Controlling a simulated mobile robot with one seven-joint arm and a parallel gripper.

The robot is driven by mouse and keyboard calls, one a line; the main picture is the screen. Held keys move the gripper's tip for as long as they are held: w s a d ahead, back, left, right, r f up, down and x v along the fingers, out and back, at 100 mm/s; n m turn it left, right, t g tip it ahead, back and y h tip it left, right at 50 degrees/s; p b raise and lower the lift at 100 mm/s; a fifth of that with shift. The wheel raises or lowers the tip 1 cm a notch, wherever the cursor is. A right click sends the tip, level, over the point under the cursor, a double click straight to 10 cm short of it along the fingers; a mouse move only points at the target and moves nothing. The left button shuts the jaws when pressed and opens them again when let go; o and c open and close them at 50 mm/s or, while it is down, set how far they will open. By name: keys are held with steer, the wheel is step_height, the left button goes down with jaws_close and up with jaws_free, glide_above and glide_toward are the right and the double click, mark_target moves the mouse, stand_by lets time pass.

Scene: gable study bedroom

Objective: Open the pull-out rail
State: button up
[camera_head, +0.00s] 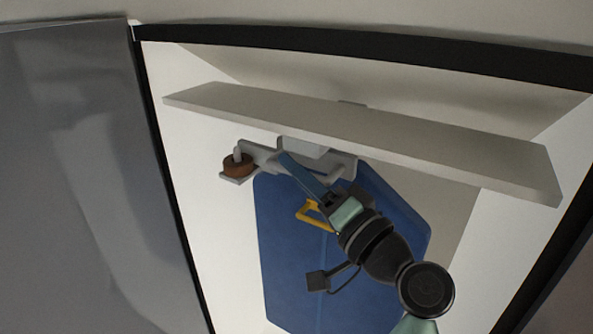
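The pull-out rail appears to be the pale grey fitting (262,156) under the shelf inside an open cabinet. Its left end carries a round brown knob (237,165) with a short grey peg. My gripper (330,201) reaches up from the lower right, below and right of the knob. A flat blue strip (302,176) runs from the fitting down to my gripper. I cannot tell whether it is a strap or part of the gripper. The fingertips are not clear, so I cannot tell whether they are open or touch the rail.
A pale shelf (360,136) spans the cabinet just above the rail. A large blue panel or bag (290,255) is behind my arm, and a yellow loop (308,215) shows beside my gripper. The cabinet has dark edges (340,45). A grey panel (70,170) stands at left.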

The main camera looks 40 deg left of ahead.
jaws_close()
stand_by(1.1)
